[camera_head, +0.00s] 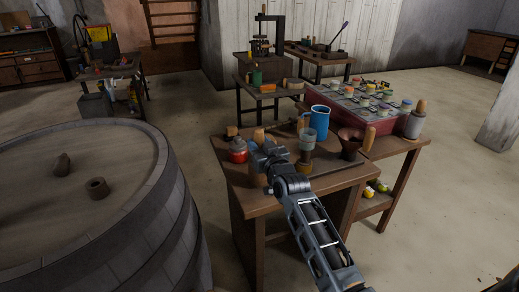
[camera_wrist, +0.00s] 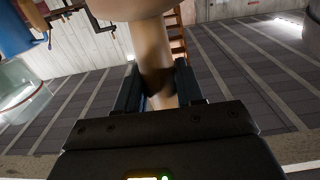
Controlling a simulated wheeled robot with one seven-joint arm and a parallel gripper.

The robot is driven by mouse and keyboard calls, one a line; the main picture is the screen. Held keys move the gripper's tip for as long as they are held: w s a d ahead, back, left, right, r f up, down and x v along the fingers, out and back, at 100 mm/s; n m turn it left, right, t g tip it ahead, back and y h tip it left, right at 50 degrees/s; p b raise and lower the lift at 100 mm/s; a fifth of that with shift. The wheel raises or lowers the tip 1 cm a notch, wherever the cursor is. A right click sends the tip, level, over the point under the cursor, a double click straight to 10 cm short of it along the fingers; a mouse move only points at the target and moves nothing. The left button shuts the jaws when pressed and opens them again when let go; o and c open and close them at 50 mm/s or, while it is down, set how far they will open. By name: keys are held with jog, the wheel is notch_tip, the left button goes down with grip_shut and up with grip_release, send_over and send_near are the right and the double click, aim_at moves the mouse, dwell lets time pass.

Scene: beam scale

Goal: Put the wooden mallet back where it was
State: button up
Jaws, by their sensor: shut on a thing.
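The wooden mallet shows in the wrist view as a pale brown handle (camera_wrist: 155,62) with a wider rounded part at the top edge, cut off by the frame. My gripper (camera_wrist: 159,88) is shut on the handle, one dark finger on each side. In the head view my gripper (camera_head: 262,156) is over the left part of the wooden workbench (camera_head: 262,203). There the mallet is mostly hidden by my gripper and hard to tell from the small wooden pieces around it.
A red jar (camera_head: 237,150) stands just left of my gripper. A large barrel (camera_head: 170,200) stands at the left.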

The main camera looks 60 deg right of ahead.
jog(key=shift+f, duration=0.75)
jog(key=shift+f, duration=0.15)
jog(key=o, duration=1)
jog(key=shift+o, duration=0.2)
